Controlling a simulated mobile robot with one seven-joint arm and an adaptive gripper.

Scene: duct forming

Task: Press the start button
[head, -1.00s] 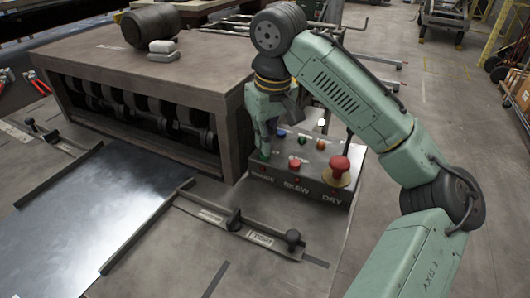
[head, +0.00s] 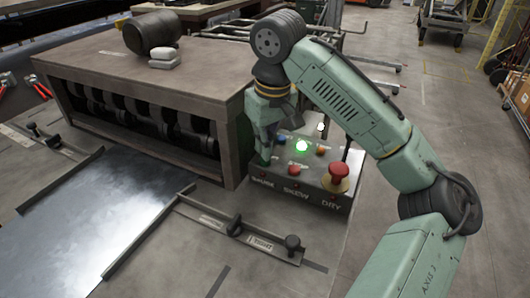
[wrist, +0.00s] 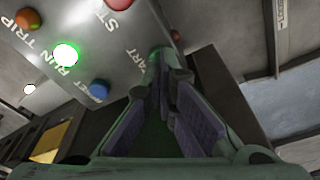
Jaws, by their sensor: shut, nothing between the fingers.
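The control box (head: 312,190) stands at the right end of the steel bench, with coloured buttons and lamps on its top. Its green RUN lamp (head: 302,146) glows, and it also glows in the wrist view (wrist: 66,55). My gripper (head: 264,156) is shut and empty, pointing down at the left part of the box top. In the wrist view its fingers (wrist: 158,62) reach the panel beside the partly covered START label (wrist: 133,60). The start button itself is hidden behind the fingers, so I cannot tell whether they touch it.
A red mushroom button (head: 339,166) rises at the box's right, with a red button (head: 294,169) left of it. A blue button (wrist: 99,90) lies near my fingers. The roller bench (head: 150,75) stands close to my gripper's left. A metal sheet (head: 90,225) lies in front.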

